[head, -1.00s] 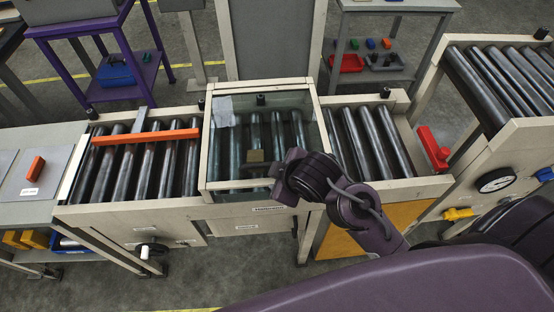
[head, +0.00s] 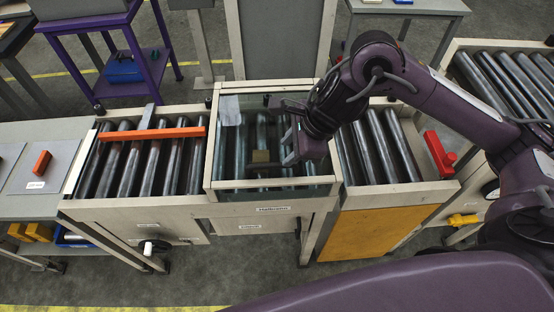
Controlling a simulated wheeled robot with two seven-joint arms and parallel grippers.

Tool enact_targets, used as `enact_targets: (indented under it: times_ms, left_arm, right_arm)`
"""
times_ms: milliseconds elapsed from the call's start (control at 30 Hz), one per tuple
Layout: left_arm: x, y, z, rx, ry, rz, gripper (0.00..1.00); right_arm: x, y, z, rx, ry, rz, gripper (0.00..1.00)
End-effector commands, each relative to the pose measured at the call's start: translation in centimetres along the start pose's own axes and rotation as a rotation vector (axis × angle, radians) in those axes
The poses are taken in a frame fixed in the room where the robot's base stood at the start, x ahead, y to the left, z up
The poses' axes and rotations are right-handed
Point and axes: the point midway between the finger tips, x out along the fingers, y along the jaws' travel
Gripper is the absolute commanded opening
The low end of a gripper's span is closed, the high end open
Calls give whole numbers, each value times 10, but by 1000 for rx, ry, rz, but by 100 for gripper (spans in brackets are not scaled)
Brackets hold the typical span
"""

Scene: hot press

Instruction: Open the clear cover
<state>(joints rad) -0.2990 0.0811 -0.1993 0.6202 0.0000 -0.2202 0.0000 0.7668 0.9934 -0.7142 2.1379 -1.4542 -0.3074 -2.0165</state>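The clear cover (head: 240,150) is a see-through pane in a pale frame over the middle section of the roller conveyor. It lies down, with dark rollers showing through it. A small tan block (head: 261,156) and a dark handle-like bar show at its middle. My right arm hides the cover's back right corner. My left gripper is not in view.
A tall grey panel (head: 280,40) stands behind the cover. An orange bar (head: 150,134) lies across the left rollers. A red part (head: 438,152) sits at the right end. A purple-framed table (head: 105,40) stands at the back left. The floor in front is partly clear.

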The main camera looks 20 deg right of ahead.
Motion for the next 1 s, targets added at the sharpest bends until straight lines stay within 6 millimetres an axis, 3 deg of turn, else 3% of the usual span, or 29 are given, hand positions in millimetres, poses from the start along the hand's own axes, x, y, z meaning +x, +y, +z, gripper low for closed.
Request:
enact_targets:
  times_ms: [500,867,1000]
  left_arm:
    - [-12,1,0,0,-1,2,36]
    - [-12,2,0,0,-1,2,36]
    - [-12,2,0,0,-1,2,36]
  right_arm:
    - [68,1,0,-4,1,4,36]
    - [76,0,0,-5,1,0,36]
    - [76,0,0,-5,1,0,19]
